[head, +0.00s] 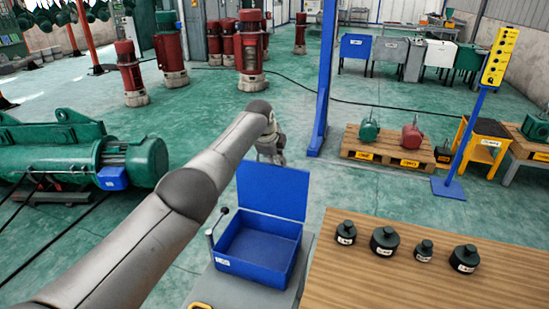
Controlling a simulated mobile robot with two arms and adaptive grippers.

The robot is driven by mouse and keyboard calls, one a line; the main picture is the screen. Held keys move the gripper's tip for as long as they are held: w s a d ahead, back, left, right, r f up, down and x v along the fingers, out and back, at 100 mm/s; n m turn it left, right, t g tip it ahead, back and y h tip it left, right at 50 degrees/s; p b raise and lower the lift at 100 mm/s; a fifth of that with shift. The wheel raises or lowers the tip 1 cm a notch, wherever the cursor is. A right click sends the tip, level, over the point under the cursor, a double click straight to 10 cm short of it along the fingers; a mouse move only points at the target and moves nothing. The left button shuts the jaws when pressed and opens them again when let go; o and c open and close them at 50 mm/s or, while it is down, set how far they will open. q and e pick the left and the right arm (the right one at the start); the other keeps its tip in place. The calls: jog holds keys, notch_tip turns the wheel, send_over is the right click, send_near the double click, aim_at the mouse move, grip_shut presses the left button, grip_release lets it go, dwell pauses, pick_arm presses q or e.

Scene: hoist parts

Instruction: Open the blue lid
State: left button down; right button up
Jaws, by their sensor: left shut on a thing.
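The blue lid (272,191) stands raised, close to upright, at the back of a blue box (257,248). The box's inside shows and looks empty. A lever with a dark knob (224,211) stands at the box's left side. My left arm reaches in from the lower left. My left gripper (272,158) is at the lid's top edge, shut on the lid; its fingertips are partly hidden behind the lid. My right gripper is not in view.
The box sits on a grey stand (240,291). To its right, a wooden table (425,280) holds several black weights (384,241). A blue post (323,90) and a pallet with hoist parts (388,150) stand behind. Green floor is free between.

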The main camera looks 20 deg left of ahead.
pick_arm(q)
jog(key=c, duration=1.6)
grip_release()
jog(key=shift+o, duration=0.3)
jog(key=shift+s, duration=0.1)
jog(key=shift+v, duration=0.75)
jog(key=v, duration=1)
jog(key=shift+r, duration=0.3)
jog(key=shift+s, duration=0.1)
